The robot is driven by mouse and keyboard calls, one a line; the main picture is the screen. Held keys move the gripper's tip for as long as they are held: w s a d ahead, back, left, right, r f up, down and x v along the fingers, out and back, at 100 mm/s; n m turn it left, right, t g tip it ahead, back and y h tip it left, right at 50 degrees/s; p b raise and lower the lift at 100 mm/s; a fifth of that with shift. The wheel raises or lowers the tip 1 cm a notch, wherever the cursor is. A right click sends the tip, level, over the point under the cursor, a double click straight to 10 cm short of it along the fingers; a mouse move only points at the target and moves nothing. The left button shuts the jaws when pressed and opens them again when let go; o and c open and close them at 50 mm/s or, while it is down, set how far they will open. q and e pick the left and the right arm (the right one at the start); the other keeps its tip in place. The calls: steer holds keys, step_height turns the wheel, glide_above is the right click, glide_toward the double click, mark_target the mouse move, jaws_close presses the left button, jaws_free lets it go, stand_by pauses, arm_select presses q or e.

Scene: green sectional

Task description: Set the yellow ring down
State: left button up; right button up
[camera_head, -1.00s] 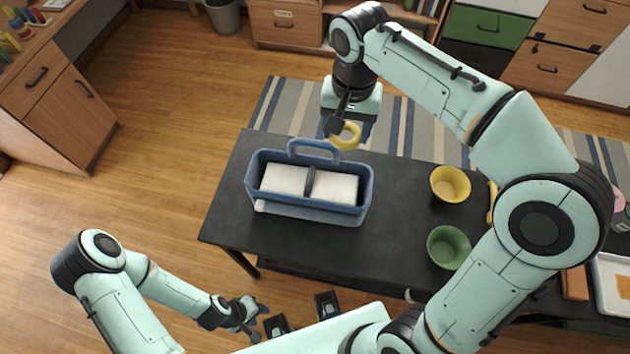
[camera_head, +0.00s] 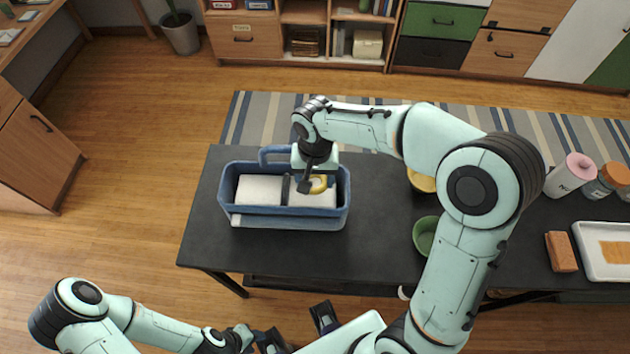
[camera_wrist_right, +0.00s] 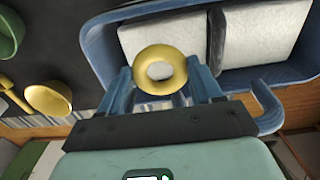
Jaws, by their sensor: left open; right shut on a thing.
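The yellow ring (camera_wrist_right: 160,53) is pinched between the two fingers of my right gripper (camera_wrist_right: 162,82) in the right wrist view. In the head view the ring (camera_head: 319,185) shows partly behind the right gripper (camera_head: 308,186), over the right compartment of the blue caddy (camera_head: 290,222). The caddy has white padding in two compartments with a dark divider between them. I cannot tell whether the ring touches the padding. My left gripper (camera_head: 262,340) is open and empty, low in the head view, away from the table.
The dark table (camera_head: 370,255) has free room in front of the caddy. A green cup (camera_head: 425,236) and a yellow cup (camera_head: 420,182) stand to its right, partly behind my arm. A brown block (camera_head: 561,252), a white tray (camera_head: 590,272) and a pink-topped cylinder (camera_head: 568,176) are at the far right.

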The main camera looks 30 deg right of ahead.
step_height(320, 180, down, 2)
steer(key=shift+f+b, duration=0.55)
steer(key=shift+f, duration=0.05)
steer(key=o, duration=1.1)
steer(key=shift+r, duration=0.1)
